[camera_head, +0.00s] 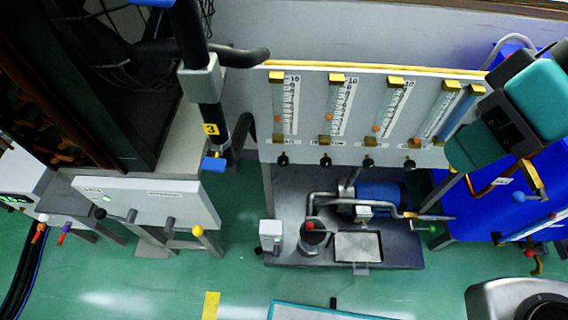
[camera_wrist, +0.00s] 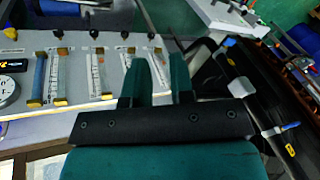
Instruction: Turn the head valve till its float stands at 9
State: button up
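A pale panel (camera_head: 350,150) in the head view carries a row of upright float tubes with yellow end blocks and black valve knobs (camera_head: 326,161) below. Orange floats show low in several tubes, such as the second tube's float (camera_head: 333,118). Labels are too small to tell which is the head valve. My gripper (camera_head: 470,150) is in front of the panel's right end and hides part of it. In the wrist view my gripper (camera_wrist: 158,62) has two teal fingers apart with nothing between them. The panel shows there upside down, with knobs (camera_wrist: 94,33) at the top, beyond the fingertips.
A blue cabinet (camera_head: 460,205) stands at the right. A bench with pipes and a blue motor (camera_head: 383,196) is below the panel. A dark post (camera_head: 208,110) with a label 3 stands left of the panel. Green floor (camera_head: 150,285) is open at the lower left.

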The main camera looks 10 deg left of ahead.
aim_at(282, 161)
jog(key=z, duration=1.7)
jog(key=k, duration=0.75)
jog(key=u, duration=1.4)
